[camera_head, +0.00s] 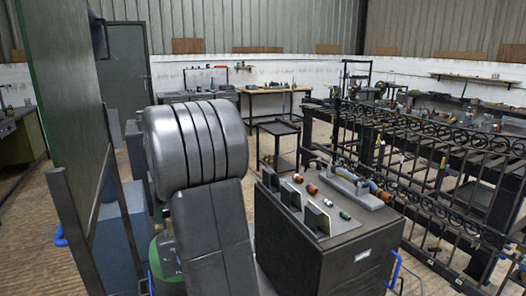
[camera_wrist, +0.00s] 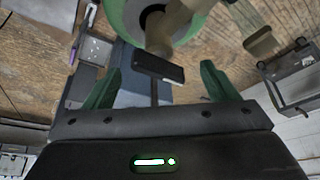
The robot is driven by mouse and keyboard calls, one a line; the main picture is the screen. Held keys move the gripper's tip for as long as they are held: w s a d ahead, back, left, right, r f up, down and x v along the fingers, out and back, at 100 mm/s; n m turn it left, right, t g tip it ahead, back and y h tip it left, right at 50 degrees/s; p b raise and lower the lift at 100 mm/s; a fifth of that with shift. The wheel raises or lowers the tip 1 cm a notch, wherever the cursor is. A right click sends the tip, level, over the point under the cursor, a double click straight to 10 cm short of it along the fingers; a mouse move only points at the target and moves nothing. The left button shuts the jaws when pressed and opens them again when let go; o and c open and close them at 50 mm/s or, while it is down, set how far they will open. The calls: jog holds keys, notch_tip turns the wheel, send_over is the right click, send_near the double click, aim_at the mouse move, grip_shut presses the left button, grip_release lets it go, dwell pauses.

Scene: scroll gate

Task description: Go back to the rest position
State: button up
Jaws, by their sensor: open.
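My gripper (camera_wrist: 160,82) shows in the wrist view with its two green fingers wide apart and nothing between them. It is not visible in the head view, where my grey arm fills the middle. The black iron gate (camera_head: 440,137) with a row of scroll rings stands along the right side of the head view.
A dark cabinet (camera_head: 335,265) stands just right of my arm; its top holds orange-brown cylinders (camera_head: 311,188), a green cylinder (camera_head: 345,215), upright plates and a grey device (camera_head: 350,187). A green panel (camera_head: 65,90) rises close on the left. A workbench (camera_head: 275,91) stands at the back.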

jog(key=n+g, duration=0.1)
jog(key=n, duration=0.2)
jog(key=shift+w, duration=0.15)
jog(key=w+v, duration=0.1)
jog(key=v, duration=0.9)
jog(key=shift+s+d+r+n, duration=0.2)
jog(key=shift+s+n, duration=0.1)
jog(key=shift+s, duration=0.1)
jog(key=shift+d, duration=0.1)
